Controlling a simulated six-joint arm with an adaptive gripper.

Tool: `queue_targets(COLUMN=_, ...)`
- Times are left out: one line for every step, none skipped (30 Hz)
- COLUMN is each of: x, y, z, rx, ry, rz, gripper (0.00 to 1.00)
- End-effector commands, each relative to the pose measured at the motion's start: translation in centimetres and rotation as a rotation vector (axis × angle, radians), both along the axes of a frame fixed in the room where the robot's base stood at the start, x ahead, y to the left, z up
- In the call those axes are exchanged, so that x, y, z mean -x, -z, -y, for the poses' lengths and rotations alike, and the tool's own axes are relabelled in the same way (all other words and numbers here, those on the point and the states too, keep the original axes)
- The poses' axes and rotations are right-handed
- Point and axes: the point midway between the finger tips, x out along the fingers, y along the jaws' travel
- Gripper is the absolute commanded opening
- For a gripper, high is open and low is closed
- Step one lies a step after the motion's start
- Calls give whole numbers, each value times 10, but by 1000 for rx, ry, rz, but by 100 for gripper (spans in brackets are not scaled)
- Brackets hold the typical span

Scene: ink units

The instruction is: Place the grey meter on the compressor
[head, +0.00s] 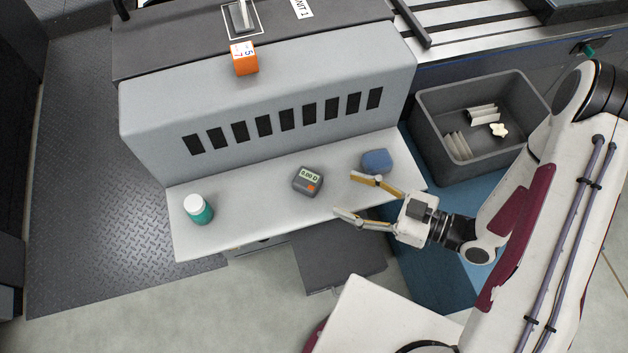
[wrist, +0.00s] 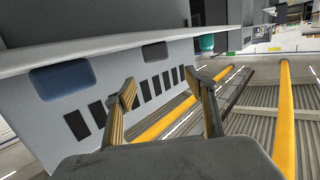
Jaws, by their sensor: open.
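The grey meter (head: 308,184), a small dark grey box with a pale display and an orange-red patch, sits on the light grey shelf in the head view. In the wrist view it appears as a dark block (wrist: 155,51), in a picture that looks upside down. My gripper (head: 347,195) is open and empty, to the right of the meter and apart from it, with fingers pointing towards it. Both fingers also show in the wrist view (wrist: 160,80). I cannot tell for certain which thing is the compressor; no label in view names it.
A blue block (head: 376,160) sits on the shelf (head: 255,205) behind my gripper. A teal bottle (head: 198,209) with a white cap stands at the left. The slotted grey machine (head: 280,85) rises behind, an orange cube (head: 244,58) on top. A dark bin (head: 448,110) is right.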

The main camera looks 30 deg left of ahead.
Motion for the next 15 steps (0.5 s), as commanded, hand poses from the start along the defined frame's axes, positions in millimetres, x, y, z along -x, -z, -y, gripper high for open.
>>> queue_targets(x=2, y=-5, z=-5, rx=1, ry=-15, rz=13, gripper=56)
queue_targets(x=2, y=-7, z=-7, rx=6, ry=-18, rz=18, gripper=56)
queue_targets(x=3, y=-10, z=-11, rx=13, ry=-24, rz=25, gripper=56)
queue_targets(x=4, y=-13, z=-14, rx=18, ry=-29, rz=32, gripper=56)
queue_targets(x=4, y=-14, z=-16, rx=28, ry=-30, rz=36, gripper=56)
queue_targets(x=5, y=-16, z=-19, rx=41, ry=-33, rz=40, gripper=56)
queue_targets(x=6, y=-18, z=-22, rx=50, ry=-34, rz=43, gripper=56)
queue_targets(x=7, y=-19, z=-24, rx=64, ry=-32, rz=43, gripper=56)
queue_targets(x=7, y=-20, z=-26, rx=82, ry=-29, rz=44, gripper=56)
queue_targets(x=8, y=-21, z=-28, rx=93, ry=-27, rz=45, gripper=56)
queue_targets(x=7, y=-20, z=-29, rx=110, ry=-20, rz=40, gripper=56)
queue_targets(x=7, y=-19, z=-30, rx=127, ry=-13, rz=35, gripper=56)
queue_targets(x=7, y=-19, z=-30, rx=140, ry=-7, rz=31, gripper=56)
queue_targets(x=6, y=-16, z=-28, rx=157, ry=5, rz=20, gripper=56)
queue_targets(x=5, y=-14, z=-27, rx=172, ry=17, rz=10, gripper=56)
